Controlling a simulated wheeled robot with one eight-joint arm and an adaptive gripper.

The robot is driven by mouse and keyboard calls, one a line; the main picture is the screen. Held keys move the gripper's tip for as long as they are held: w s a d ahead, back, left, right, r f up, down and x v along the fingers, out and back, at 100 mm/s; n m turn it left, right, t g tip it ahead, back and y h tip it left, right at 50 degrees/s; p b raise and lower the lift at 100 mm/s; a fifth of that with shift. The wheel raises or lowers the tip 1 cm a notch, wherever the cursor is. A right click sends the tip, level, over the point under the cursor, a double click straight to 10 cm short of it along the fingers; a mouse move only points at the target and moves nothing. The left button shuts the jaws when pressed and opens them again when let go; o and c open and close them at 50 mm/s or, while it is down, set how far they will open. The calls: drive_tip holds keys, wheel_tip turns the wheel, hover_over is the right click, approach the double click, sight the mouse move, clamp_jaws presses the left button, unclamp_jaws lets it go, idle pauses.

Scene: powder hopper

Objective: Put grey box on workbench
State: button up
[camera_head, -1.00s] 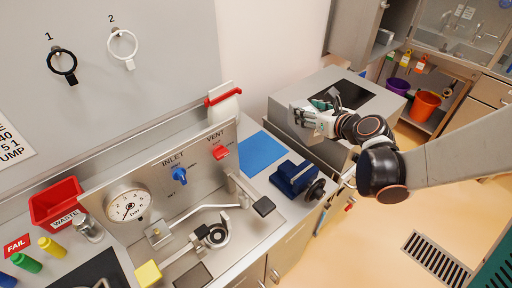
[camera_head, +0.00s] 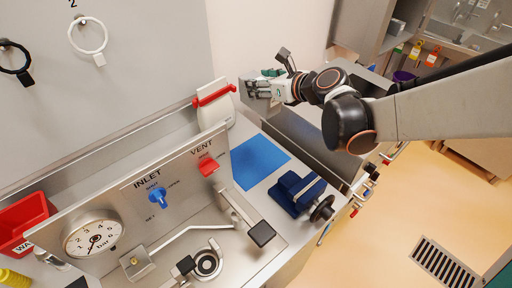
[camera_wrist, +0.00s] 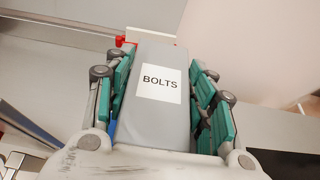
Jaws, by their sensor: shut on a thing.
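A grey box (camera_wrist: 155,115) with a white BOLTS label fills the middle of the wrist view. My gripper (camera_wrist: 160,78) is shut on it, with green-padded fingers along its two sides. In the head view my gripper (camera_head: 262,88) is held up by the wall, beyond the far right end of the workbench (camera_head: 256,200). A blue mat (camera_head: 260,160) lies on that end of the bench.
A blue vise (camera_head: 297,193) stands on the bench's right edge, beside the mat. The panel with the gauge (camera_head: 94,238) and the red vent valve (camera_head: 208,166) rises to the left.

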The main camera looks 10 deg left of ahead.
drive_tip(key=f+b, duration=0.1)
drive_tip(key=w+f+b, duration=0.1)
drive_tip(key=f, duration=0.1)
drive_tip(key=f+b, duration=0.1)
drive_tip(key=shift+w+f, duration=0.25)
drive_tip(key=shift+f, duration=0.1)
wheel_tip(320, 180, down, 20)
drive_tip(key=b, duration=0.7)
drive_tip(key=shift+r+b, duration=0.25)
drive_tip(key=shift+b, duration=0.15)
drive_tip(key=shift+r, duration=0.15)
drive_tip(key=o, duration=0.9)
drive_tip(key=shift+f, duration=0.2)
drive_tip(key=o, duration=0.5)
drive_tip(key=shift+c, duration=0.2)
drive_tip(key=shift+r, duration=0.2)
